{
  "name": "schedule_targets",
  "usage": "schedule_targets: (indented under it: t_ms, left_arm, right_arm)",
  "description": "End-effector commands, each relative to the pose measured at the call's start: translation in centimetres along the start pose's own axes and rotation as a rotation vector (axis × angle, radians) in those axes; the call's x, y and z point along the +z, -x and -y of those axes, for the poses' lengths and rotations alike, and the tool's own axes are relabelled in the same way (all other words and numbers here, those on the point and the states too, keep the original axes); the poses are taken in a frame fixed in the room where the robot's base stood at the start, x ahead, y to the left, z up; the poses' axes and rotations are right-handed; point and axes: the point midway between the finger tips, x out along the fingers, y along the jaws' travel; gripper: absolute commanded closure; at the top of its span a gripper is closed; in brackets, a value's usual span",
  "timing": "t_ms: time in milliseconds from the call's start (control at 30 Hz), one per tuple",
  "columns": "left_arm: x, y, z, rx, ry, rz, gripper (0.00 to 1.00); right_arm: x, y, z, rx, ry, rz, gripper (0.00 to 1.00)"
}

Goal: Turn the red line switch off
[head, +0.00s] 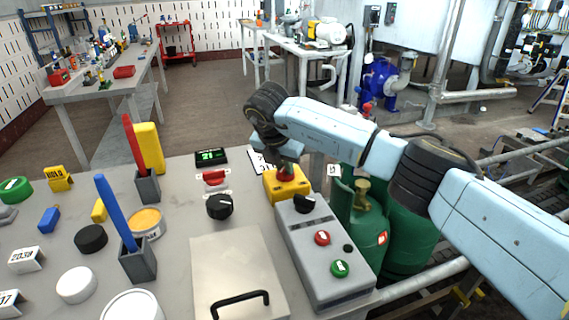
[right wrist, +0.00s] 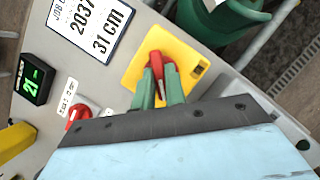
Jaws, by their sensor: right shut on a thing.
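A red switch handle (right wrist: 158,58) sits on a yellow box (right wrist: 190,53) in the right wrist view. My right gripper (right wrist: 160,76) is shut on this handle, with a green finger on each side of it. In the head view the yellow box (head: 299,190) stands near the table's far right edge, and my right gripper (head: 287,164) reaches down onto it from above. The gripper and arm partly hide the red handle (head: 285,176) there. My left gripper is not in view.
A second red knob (head: 215,178) on a white plate lies left of the yellow box, beside a black knob (head: 219,206). A grey control box (head: 318,262) with red and green buttons stands just in front. A green display (head: 211,156) and a printed card (right wrist: 88,28) are nearby.

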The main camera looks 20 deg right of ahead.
Motion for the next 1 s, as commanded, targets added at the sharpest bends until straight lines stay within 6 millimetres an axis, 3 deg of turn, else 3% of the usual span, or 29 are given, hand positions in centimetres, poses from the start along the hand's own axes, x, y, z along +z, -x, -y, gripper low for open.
schedule_targets:
  t_ms: [567,600,733,1000]
  left_arm:
    - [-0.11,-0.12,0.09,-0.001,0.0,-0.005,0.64]
    - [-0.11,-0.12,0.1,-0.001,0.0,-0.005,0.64]
    - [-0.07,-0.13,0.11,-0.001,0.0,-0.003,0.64]
    - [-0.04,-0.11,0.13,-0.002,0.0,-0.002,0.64]
  right_arm:
    - [0.11,0.07,-0.01,-0.011,-0.031,0.001,1.0]
    - [0.12,0.07,-0.01,-0.011,-0.031,0.001,0.82]
    - [0.09,0.05,-0.01,-0.011,-0.03,0.001,0.65]
    - [0.04,0.07,-0.01,-0.011,-0.028,0.0,0.65]
